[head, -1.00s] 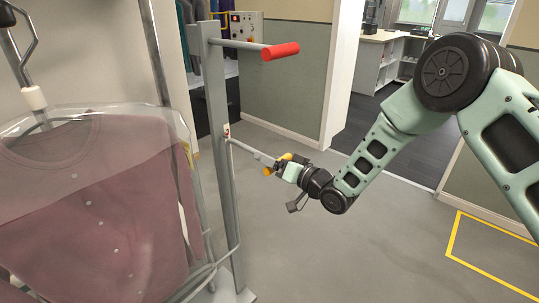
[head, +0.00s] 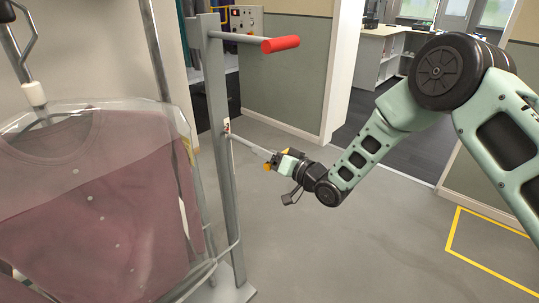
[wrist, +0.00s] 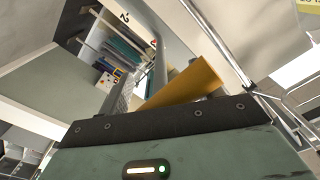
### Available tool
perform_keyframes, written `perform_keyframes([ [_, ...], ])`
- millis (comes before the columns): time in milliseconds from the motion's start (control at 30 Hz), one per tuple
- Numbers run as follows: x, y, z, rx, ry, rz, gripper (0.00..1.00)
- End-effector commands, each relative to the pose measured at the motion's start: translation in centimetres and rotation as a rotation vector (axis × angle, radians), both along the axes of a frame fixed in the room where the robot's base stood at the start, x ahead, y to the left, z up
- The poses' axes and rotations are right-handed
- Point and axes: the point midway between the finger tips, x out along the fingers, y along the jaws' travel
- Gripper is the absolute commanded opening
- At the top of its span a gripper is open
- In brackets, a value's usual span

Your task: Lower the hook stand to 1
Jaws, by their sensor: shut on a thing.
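The hook stand (head: 216,150) is a grey upright post at centre left in the head view. A bar with a red end (head: 281,44) sticks out at its top. A thin lever (head: 248,144) slopes down to the right from a small marked label (head: 227,125) on the post. My gripper (head: 271,161) is shut at the lever's outer end. In the wrist view, a yellow grip piece (wrist: 185,86) shows at my jaws, beside a ridged grey finger. A "2" (wrist: 124,17) shows on a white surface there. The lever's exact seat between the fingers is partly hidden.
A maroon garment in a clear cover (head: 90,195) hangs close on the left of the post. A control box (head: 246,18) is on the wall behind. Floor right of the post is clear, with yellow tape (head: 455,235) at far right.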

Motion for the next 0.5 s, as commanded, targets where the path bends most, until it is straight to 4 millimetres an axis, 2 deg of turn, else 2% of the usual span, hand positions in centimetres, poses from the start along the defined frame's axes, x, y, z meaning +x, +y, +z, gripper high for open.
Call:
perform_keyframes([
  [33,0.0,-0.1,-1.3,-0.014,-0.004,0.002,0.24],
  [267,-0.1,-0.2,-5.3,-0.016,-0.001,0.002,0.24],
  [500,-0.1,-0.2,-11.0,-0.017,0.000,0.002,0.24],
])
